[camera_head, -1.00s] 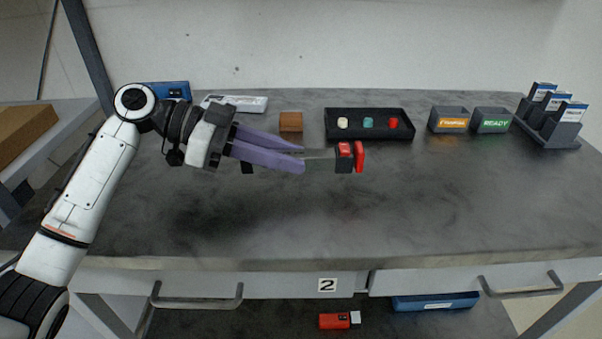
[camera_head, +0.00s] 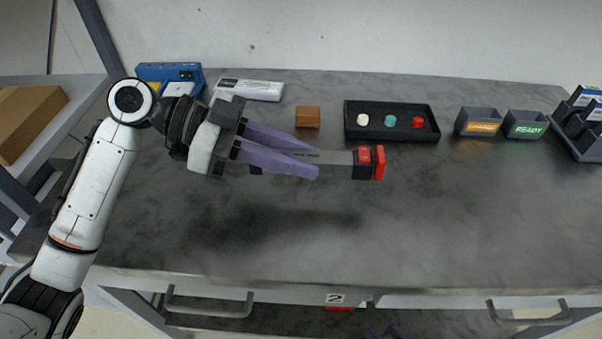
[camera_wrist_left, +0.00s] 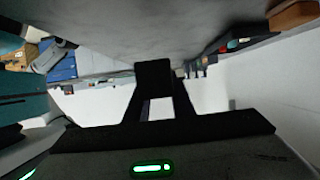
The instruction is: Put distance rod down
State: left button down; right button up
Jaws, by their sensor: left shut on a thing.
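The distance rod (camera_head: 335,165) is a flat grey bar with a black and red block at its far end, pointing right. My left gripper (camera_head: 318,163) has purple fingers and is shut on the rod's left part. It holds the rod roughly level above the middle-left of the worktop; a dark shadow lies below it. In the left wrist view a dark block sits between black finger parts, and I cannot tell if it belongs to the rod.
On the grey worktop (camera_head: 430,220) stand a brown block (camera_head: 307,117), a black tray (camera_head: 391,134) with three coloured pieces, two labelled bins (camera_head: 478,122), a white item (camera_head: 249,90) and a blue case (camera_head: 170,73). The worktop's front and middle are clear.

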pick_arm(q)
jog(key=shift+f, duration=2.25)
jog(key=shift+f+b, duration=0.6)
jog(key=shift+f, duration=0.05)
jog(key=c, duration=1.5)
grip_release()
jog(key=shift+c, duration=0.2)
jog(key=shift+r, duration=0.1)
